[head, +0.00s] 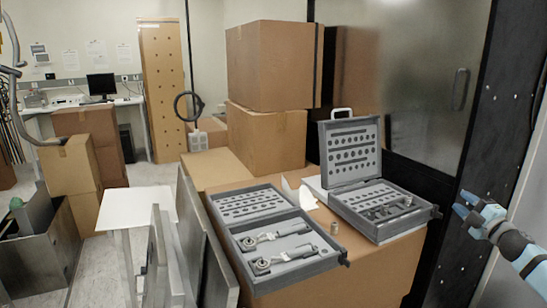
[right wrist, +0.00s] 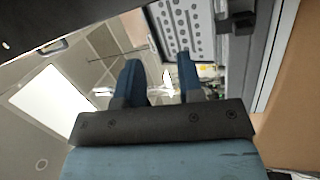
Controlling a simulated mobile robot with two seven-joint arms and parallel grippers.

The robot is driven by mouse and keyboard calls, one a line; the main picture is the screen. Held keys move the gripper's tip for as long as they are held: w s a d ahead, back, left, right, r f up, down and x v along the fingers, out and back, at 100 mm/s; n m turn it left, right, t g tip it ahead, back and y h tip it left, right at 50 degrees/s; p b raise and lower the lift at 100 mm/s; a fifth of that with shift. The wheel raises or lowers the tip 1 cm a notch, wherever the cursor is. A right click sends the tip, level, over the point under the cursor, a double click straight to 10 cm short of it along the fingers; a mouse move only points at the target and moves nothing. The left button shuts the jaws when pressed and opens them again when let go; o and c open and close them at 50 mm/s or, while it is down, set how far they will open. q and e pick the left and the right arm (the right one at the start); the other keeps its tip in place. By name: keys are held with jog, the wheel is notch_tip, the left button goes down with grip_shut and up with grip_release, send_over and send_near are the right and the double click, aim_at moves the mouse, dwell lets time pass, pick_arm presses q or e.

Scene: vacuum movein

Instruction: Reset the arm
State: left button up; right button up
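My right arm comes in from the right edge of the head view. Its blue gripper (head: 466,206) is to the right of the tool cases, in front of the dark door frame. In the right wrist view the two blue fingers of this gripper (right wrist: 160,80) stand apart with nothing between them. My left gripper is not in view.
Two open grey tool cases, a left one (head: 239,237) and a right one (head: 425,212), lie on cardboard boxes. Stacked boxes (head: 270,65) are behind, and grey panels (head: 209,250) lean in front at left.

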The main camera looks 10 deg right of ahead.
jog(key=s+d+f+m+g+h, duration=0.1)
jog(key=d+f+m+g+h, duration=0.55)
jog(key=m, duration=0.55)
jog(key=s+a+f+y, duration=0.2)
jog(key=s+a+f, duration=0.3)
jog(key=a+f, duration=0.45)
jog(key=s+a+f+g+y, duration=0.1)
jog(key=s+a+f, duration=0.4)
jog(key=a+f, duration=0.45)
jog(key=s+a+f+y, duration=0.2)
jog(key=s+a+f, duration=0.3)
jog(key=a+f, duration=0.45)
jog(key=s+a+f+m+g+y, duration=0.1)
jog(key=s+a+m+g+y, duration=0.15)
jog(key=s+a, duration=1.75)
notch_tip(320, 180, up, 12)
jog(key=w+a+t+p, duration=0.1)
jog(key=p, duration=1.2)
jog(key=shift+a, duration=0.4)
